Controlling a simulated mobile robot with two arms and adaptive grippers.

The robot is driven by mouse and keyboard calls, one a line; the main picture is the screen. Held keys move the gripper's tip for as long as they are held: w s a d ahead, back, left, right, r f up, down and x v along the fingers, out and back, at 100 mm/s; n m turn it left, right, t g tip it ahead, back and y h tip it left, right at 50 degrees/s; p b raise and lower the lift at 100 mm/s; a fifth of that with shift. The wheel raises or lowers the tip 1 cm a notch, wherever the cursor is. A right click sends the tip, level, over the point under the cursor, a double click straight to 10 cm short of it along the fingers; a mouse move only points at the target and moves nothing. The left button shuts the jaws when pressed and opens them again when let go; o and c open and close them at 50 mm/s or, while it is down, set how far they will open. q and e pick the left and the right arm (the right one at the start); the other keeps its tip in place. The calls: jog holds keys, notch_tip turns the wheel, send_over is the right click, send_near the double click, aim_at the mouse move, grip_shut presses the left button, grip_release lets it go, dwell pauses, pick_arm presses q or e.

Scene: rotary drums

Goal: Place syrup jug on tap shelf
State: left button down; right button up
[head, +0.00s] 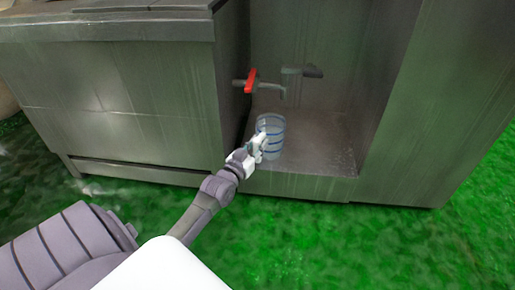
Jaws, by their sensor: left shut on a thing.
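The syrup jug (273,146) is a clear cylinder with blue bands. It is upright at the left part of the tap shelf (320,150), a metal recess floor in the cabinet. My left gripper (261,143) is shut on the jug's near left side. I cannot tell whether the jug's base touches the shelf. A tap with a red handle (250,82) is above the jug, its spout a little to the right. My right gripper is not in view.
Metal cabinet walls (405,110) close the recess at left, back and right. A grey countertop (110,25) is at upper left. The shelf right of the jug is clear. Green ground (350,245) lies in front.

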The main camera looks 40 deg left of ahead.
pick_arm(q)
jog(key=c, duration=1)
grip_release()
jog(key=shift+o, duration=0.2)
